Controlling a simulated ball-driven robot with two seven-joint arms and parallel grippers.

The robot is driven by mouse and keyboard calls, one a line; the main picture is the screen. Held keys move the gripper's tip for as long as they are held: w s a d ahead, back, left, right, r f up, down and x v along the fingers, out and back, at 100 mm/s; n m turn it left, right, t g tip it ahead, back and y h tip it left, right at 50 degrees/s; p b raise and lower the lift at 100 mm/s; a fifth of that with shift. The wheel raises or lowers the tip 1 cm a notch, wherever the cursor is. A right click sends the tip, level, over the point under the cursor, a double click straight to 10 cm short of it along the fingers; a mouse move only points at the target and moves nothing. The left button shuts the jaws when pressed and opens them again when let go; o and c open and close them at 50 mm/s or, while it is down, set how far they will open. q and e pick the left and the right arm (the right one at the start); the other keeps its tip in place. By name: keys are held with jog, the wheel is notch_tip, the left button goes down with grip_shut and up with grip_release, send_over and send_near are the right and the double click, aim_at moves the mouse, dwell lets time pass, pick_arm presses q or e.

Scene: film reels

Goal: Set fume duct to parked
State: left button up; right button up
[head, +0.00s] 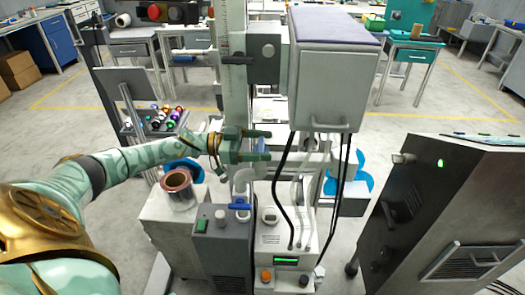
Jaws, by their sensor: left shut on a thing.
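My left gripper (262,145) reaches in from the left over the machine in the middle. Its two fingers lie one above the other and are shut on a pale part between them. The fingers hide most of that part, and I cannot tell its full shape. A pale bent pipe (243,179) stands just below the gripper, above a grey box; it may be the fume duct, but I cannot tell for sure. No parked mark can be made out. My right gripper is not in view.
A large grey cabinet (333,75) on a column hangs just right of and above the gripper, with black cables below. A copper-coloured pot (178,182) stands left on a white cabinet. A dark cabinet (440,215) stands at right. Open floor lies between them.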

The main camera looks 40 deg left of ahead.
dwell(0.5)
pick_arm(q)
jog(key=o, duration=1.4)
jog(key=b+v, duration=0.1)
jog(key=v, duration=1.5)
jog(key=shift+a, duration=0.2)
